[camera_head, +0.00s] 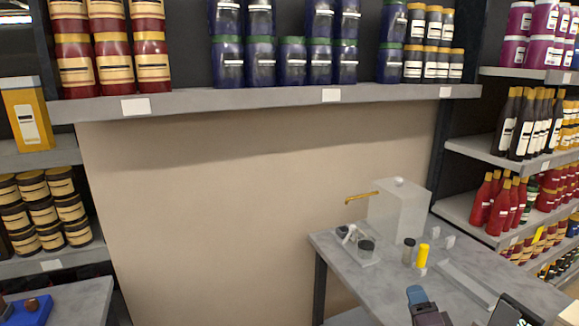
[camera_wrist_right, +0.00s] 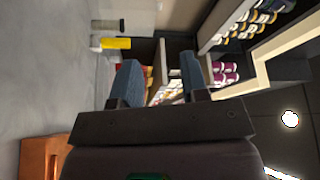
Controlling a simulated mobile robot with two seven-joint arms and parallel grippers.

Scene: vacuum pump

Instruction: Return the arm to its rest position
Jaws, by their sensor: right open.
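My right gripper (camera_head: 416,294) shows at the bottom of the head view, with a blue fingertip above the near part of the grey table (camera_head: 455,262). In the right wrist view its two blue fingers (camera_wrist_right: 160,82) stand apart with nothing between them. On the table stand a pale box-shaped unit (camera_head: 398,212) with a brass-coloured spout or handle (camera_head: 361,198), a yellow cylinder (camera_head: 422,256) and a grey, dark-topped cylinder (camera_head: 408,251). The yellow cylinder also shows in the wrist view (camera_wrist_right: 116,43), apart from the fingers. My left gripper is not in view.
A small tray (camera_head: 371,262) with dark round parts lies left of the unit. A flat grey strip (camera_head: 468,284) lies at the table's right. Stocked shelves stand at the right (camera_head: 480,155), left and above. A blue object (camera_head: 30,312) sits on another surface at lower left.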

